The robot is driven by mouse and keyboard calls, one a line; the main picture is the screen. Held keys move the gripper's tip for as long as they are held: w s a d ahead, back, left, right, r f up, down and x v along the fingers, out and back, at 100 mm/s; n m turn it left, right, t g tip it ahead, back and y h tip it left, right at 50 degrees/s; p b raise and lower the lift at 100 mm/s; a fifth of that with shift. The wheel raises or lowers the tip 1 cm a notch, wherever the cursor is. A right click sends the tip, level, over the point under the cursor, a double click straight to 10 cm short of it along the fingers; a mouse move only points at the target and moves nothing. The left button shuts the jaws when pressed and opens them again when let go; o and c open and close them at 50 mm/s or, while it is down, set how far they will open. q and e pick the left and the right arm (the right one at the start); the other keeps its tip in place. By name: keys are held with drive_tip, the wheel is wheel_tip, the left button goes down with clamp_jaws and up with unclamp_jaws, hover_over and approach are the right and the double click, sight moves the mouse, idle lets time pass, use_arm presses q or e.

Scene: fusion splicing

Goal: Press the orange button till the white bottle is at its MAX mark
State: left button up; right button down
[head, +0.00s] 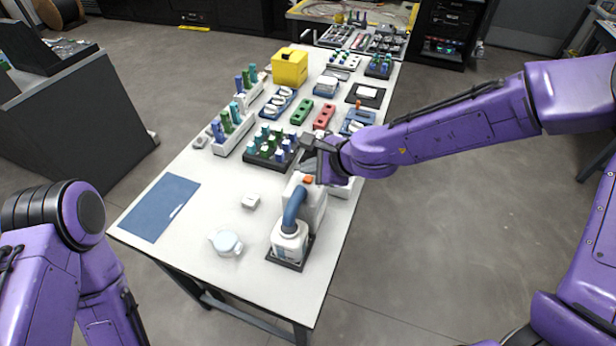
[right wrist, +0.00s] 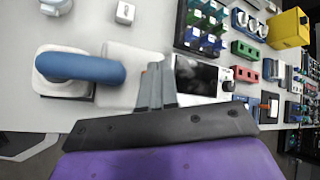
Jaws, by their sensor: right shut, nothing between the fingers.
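The orange button (head: 308,179) is on top of a white dispenser (head: 317,205) near the table's front right edge. A blue curved pipe (head: 294,207) runs from the dispenser to the white bottle (head: 289,246), which stands upright on a dark base. The bottle's fill level and MAX mark are too small to read. My right gripper (head: 306,163) is shut and empty, just behind and above the button; contact is not clear. My left gripper is out of view.
A white device with a dark screen (right wrist: 196,78) stands close to my right fingers. Racks of coloured vials (head: 270,147) and a yellow box (head: 290,67) are farther back.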

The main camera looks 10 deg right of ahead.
sight(311, 181)
drive_tip(key=shift+f, duration=0.1)
drive_tip(key=shift+f, duration=0.35)
drive_tip(key=shift+f+b, duration=0.5)
idle(0.6)
drive_tip(key=shift+r, duration=0.1)
drive_tip(key=shift+r+p, duration=0.85)
drive_tip(key=shift+p, duration=0.2)
wheel_tip(311, 181, up, 5)
drive_tip(key=p, duration=0.5)
drive_tip(key=shift+r+p, duration=0.1)
drive_tip(key=shift+p, duration=0.25)
